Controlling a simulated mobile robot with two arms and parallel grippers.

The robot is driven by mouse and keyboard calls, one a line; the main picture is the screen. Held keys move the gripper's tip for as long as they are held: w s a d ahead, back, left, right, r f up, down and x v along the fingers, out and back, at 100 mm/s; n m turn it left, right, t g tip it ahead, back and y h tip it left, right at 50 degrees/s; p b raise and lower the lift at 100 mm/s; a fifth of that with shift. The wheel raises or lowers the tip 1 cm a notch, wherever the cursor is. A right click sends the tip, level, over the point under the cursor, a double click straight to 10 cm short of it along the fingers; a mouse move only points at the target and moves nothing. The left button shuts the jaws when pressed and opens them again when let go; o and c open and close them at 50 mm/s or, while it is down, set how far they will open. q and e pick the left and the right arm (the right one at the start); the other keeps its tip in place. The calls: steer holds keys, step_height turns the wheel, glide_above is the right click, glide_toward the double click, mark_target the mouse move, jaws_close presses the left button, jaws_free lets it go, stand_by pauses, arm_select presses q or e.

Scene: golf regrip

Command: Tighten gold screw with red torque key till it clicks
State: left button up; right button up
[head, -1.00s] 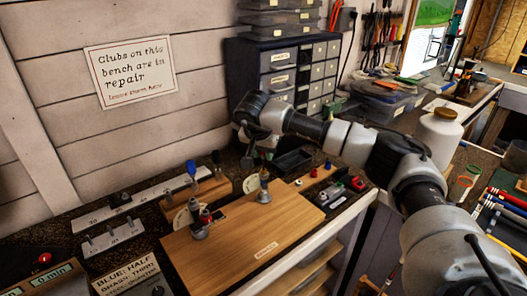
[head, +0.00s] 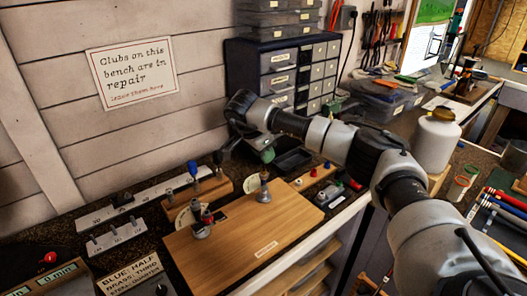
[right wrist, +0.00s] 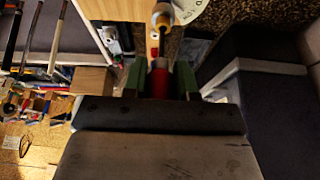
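My right gripper (head: 224,155) hangs above the back of the bench, behind the wooden board, with its fingers pointing down. In the right wrist view a red handle, likely the red torque key (right wrist: 159,82), sits between the green finger pads, which appear closed on it. The fingers hide it in the head view. A post with a gold-coloured top (head: 264,178) stands on the board beside a white dial; I cannot tell whether the gold screw is on it. A second post (head: 202,228) with a red and black part stands nearer. My left gripper is out of view.
A wooden rack (head: 212,191) holds a blue-handled key (head: 192,169). A black tray (head: 292,160) and small coloured pegs lie right of the board. A drawer cabinet (head: 262,62) stands behind. The board's front half (head: 240,250) is clear.

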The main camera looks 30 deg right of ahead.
steer(key=c, duration=0.4)
steer(key=shift+r+p, duration=1.25)
steer(key=shift+r, duration=0.25)
steer(key=shift+a, duration=0.1)
